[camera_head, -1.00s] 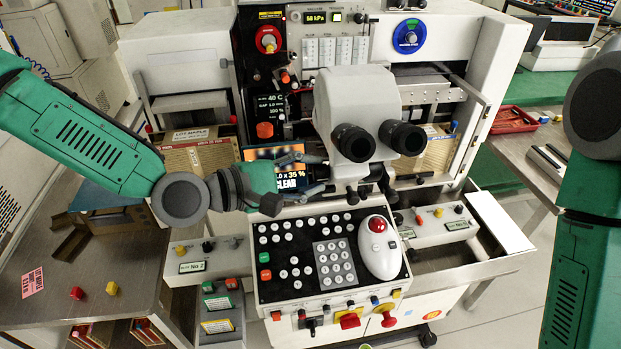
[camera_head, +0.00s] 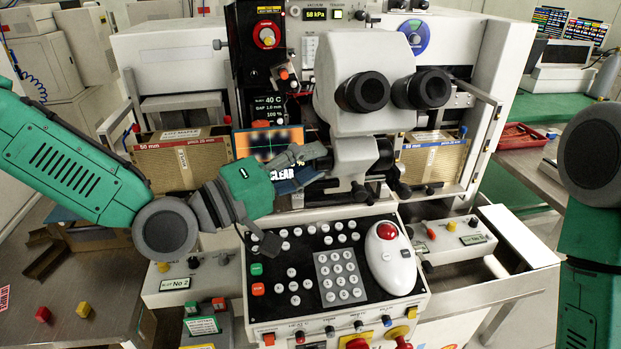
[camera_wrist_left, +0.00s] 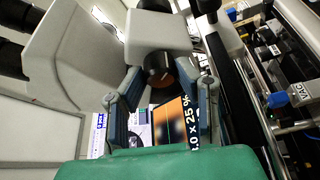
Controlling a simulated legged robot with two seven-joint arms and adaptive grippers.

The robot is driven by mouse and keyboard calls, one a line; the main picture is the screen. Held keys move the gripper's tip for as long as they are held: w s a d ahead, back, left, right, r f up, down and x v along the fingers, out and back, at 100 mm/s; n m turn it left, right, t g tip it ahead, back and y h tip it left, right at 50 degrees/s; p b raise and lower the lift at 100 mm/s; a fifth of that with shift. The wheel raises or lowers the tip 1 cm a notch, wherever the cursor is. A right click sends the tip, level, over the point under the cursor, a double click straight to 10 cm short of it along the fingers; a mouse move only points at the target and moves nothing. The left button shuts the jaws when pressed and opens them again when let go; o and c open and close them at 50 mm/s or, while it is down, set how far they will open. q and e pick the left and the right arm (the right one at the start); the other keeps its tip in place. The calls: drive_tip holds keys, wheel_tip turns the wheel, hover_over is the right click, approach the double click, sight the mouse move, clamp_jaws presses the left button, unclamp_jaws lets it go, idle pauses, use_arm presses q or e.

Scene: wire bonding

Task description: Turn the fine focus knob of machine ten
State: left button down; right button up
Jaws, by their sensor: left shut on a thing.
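The grey microscope (camera_head: 355,100) of the machine stands at centre, with two black eyepieces toward me. My left gripper (camera_head: 314,165) reaches in from the left to the lower microscope body, below the left eyepiece. In the left wrist view, a dark round knob (camera_wrist_left: 160,70) on the microscope sits between the two fingers of my left gripper (camera_wrist_left: 160,82), which is shut on it. In the head view my fingers hide this knob. The screen (camera_head: 268,143) behind my gripper shows an orange picture with thin lines and is partly covered. My right gripper is not in view.
A black keypad panel (camera_head: 338,262) with a white trackball unit (camera_head: 388,255) lies under my left gripper. Cardboard-coloured magazines (camera_head: 185,165) stand at both sides of the microscope. A red tray (camera_head: 520,135) lies on the right bench.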

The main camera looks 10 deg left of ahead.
use_arm(q)
drive_tip(key=shift+s+f+m+b, duration=0.1)
drive_tip(key=shift+f+m+b, duration=0.35)
drive_tip(key=shift+m+b, duration=0.35)
drive_tip(key=shift+h, duration=0.3)
drive_tip(key=c, duration=1.2)
unclamp_jaws()
drive_tip(key=shift+r, duration=0.25)
drive_tip(key=v, duration=0.8)
drive_tip(key=shift+d, duration=0.15)
